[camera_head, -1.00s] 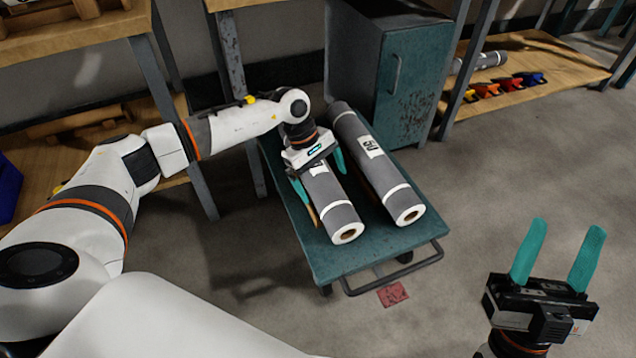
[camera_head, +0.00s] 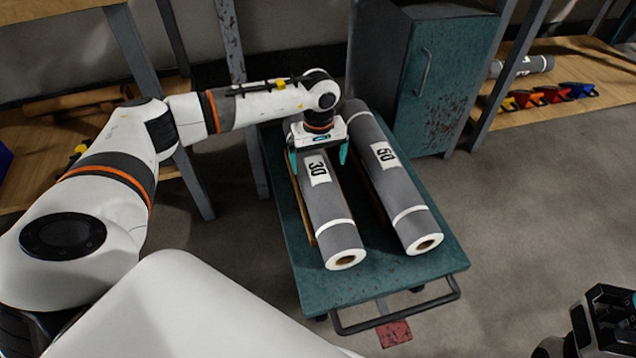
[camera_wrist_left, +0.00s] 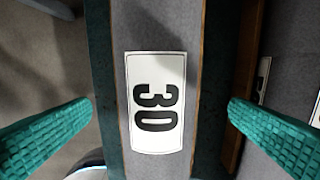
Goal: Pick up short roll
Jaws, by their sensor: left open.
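The short grey roll (camera_head: 330,212) with a "30" label lies on the teal cart (camera_head: 315,290), to the left of a longer grey roll (camera_head: 391,185) labelled "60". My left gripper (camera_head: 318,160) is open over the far part of the short roll, one teal finger on each side of it. In the left wrist view the short roll (camera_wrist_left: 157,30) runs between the open fingers, with a gap on both sides. The gripper hides the roll's far end. My right gripper (camera_head: 605,325) is cut off at the lower right edge.
The long roll lies close beside the short one. A teal cabinet (camera_head: 425,85) stands behind the cart. A wooden shelf (camera_head: 530,110) at the right holds another roll and several coloured items. The floor right of the cart is clear.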

